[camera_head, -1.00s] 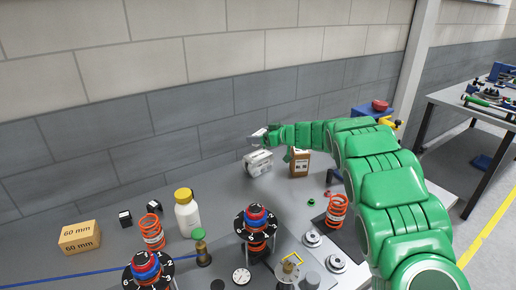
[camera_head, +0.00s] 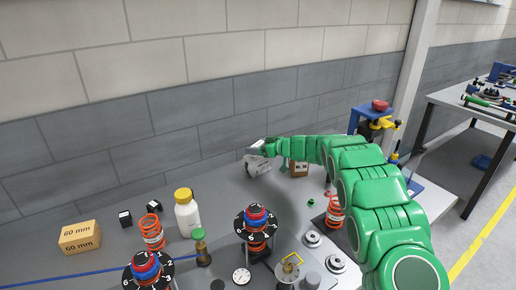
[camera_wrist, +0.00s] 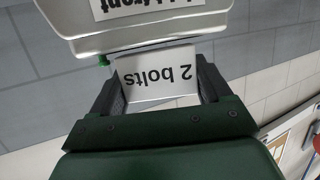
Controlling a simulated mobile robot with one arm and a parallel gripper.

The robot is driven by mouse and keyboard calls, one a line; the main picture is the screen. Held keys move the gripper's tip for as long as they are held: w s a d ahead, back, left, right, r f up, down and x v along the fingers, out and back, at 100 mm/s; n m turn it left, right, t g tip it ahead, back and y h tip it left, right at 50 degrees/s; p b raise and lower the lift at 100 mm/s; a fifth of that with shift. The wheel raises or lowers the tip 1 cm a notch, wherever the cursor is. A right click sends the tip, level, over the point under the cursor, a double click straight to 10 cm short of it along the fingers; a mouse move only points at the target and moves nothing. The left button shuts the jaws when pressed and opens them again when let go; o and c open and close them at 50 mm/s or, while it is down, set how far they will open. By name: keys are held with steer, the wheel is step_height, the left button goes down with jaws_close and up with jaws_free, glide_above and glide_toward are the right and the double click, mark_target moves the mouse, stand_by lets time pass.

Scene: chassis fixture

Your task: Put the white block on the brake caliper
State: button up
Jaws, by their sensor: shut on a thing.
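My gripper (camera_wrist: 160,85) is shut on the white block (camera_wrist: 158,72), which reads "2 bolts" upside down in the wrist view. A pale silver-grey piece with a label, which looks like the brake caliper (camera_wrist: 130,36), fills the top of that view just beyond the block. The block overlaps its edge in the picture; I cannot tell whether they touch. In the head view the caliper (camera_head: 257,166) lies on the bench near the wall, and my gripper (camera_head: 257,147) is right above it, hiding its upper part. The block is hard to make out there.
A white bottle with a yellow cap (camera_head: 187,212), orange springs (camera_head: 152,232) and dial-like stands (camera_head: 256,224) are nearer. The bench left of the caliper is clear.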

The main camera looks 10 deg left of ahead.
steer(key=shift+f, duration=0.3)
steer(key=o, duration=1)
steer(key=shift+o, duration=0.2)
steer(key=shift+s+d+r, duration=0.15)
steer(key=shift+d+r, duration=0.15)
steer(key=shift+d, duration=0.1)
steer(key=v, duration=1.1)
steer(key=shift+s, duration=0.1)
